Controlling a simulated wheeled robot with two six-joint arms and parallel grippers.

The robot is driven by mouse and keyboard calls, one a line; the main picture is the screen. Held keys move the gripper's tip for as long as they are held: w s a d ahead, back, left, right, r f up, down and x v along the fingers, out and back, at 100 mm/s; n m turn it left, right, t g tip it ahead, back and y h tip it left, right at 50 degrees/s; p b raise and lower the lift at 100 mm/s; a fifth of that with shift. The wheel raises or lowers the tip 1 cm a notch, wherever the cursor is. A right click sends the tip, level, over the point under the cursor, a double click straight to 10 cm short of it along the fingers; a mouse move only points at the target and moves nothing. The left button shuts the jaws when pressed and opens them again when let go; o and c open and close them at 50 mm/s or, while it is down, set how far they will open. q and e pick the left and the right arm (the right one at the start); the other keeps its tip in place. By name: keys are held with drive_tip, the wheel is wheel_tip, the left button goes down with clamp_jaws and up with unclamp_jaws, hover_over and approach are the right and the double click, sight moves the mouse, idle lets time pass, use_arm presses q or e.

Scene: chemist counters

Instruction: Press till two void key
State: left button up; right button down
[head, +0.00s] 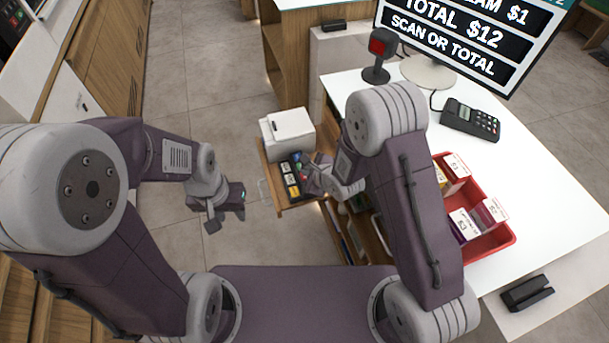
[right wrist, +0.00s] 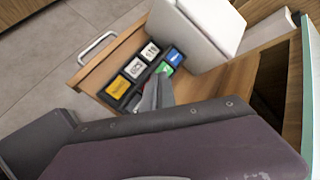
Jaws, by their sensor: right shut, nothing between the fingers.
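A black keypad (head: 291,179) sits on a wooden pull-out shelf beside a white box-shaped device. In the right wrist view the keypad (right wrist: 128,80) shows a yellow key (right wrist: 118,87), two white keys with dark marks, a blue key (right wrist: 174,56) and a green key (right wrist: 165,69). Their labels are too small to read, so I cannot tell which is void. My right gripper (head: 308,177) is shut and empty, its tips over the keypad's near right part, hiding some keys. I cannot tell whether they touch. My left gripper (head: 229,209) is open and empty, left of the shelf.
The white device (head: 287,133) stands behind the keypad. A screen (head: 466,40) reads "TOTAL $12" and "SCAN OR TOTAL". A scanner (head: 378,50), a card terminal (head: 470,120) and a red tray (head: 505,235) of boxes stand on the white counter. The floor left of the shelf is clear.

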drive_tip(key=shift+f, duration=0.1)
drive_tip(key=shift+f+b, duration=0.3)
drive_tip(key=shift+f+b, duration=0.3)
drive_tip(key=shift+f, duration=0.1)
idle(0.6)
drive_tip(key=shift+r, duration=0.1)
drive_tip(key=shift+r+p, duration=0.75)
drive_tip(key=shift+p, duration=0.05)
wheel_tip(320, 180, up, 5)
drive_tip(key=p, duration=0.4)
drive_tip(key=shift+r+p, duration=0.1)
drive_tip(key=shift+p, duration=0.25)
idle(0.5)
